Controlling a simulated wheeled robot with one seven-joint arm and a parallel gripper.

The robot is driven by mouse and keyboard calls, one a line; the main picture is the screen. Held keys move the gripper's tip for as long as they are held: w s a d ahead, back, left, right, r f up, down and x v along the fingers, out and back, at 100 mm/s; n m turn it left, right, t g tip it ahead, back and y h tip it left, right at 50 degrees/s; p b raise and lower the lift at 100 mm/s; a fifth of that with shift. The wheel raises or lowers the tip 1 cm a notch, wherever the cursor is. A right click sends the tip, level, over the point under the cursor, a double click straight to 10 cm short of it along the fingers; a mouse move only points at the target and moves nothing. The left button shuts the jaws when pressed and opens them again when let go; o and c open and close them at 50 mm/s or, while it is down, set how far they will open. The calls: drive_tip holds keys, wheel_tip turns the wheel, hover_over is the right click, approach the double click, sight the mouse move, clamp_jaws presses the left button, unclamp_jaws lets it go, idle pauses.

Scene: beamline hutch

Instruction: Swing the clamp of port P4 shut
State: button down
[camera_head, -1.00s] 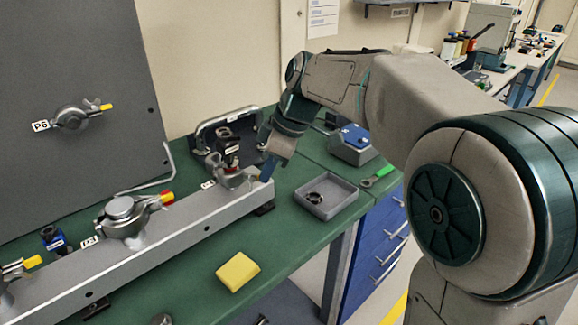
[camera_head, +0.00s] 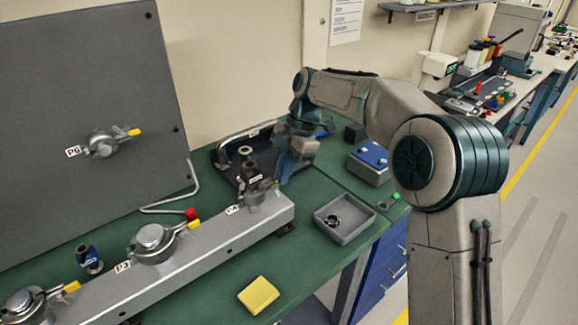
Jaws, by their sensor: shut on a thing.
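Port P4 (camera_head: 256,199) is a small metal fitting at the right end of the long grey rail (camera_head: 185,262), marked by a P4 label (camera_head: 232,210). Its clamp is small here and partly hidden by my gripper, so I cannot tell how far it stands open. My gripper (camera_head: 282,181) comes down from behind and to the right, its blue fingers at the right side of the port. It is shut on the P4 clamp, though the contact itself is hard to see.
Port P3 (camera_head: 152,240) and another port lie farther left on the rail. Port P6 (camera_head: 104,144) is on the upright grey panel (camera_head: 70,60). A grey tray (camera_head: 370,228), a blue-topped box (camera_head: 370,160) and a yellow block (camera_head: 258,294) stand on the green bench (camera_head: 200,300).

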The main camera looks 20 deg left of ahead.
drive_tip(key=shift+w+a+n+p, duration=0.3)
drive_tip(key=shift+n+p, duration=0.1)
drive_tip(key=shift+n, duration=0.1)
drive_tip(key=shift+r, duration=0.1)
drive_tip(key=c, duration=1.6)
unclamp_jaws()
drive_tip(key=v, duration=0.4)
drive_tip(key=p+v, duration=0.1)
drive_tip(key=v, duration=0.4)
drive_tip(key=p+v, duration=0.1)
drive_tip(key=v, duration=0.3)
drive_tip(key=shift+w+a+r, duration=0.1)
drive_tip(key=shift+a+r, duration=0.1)
drive_tip(key=shift+r, duration=0.15)
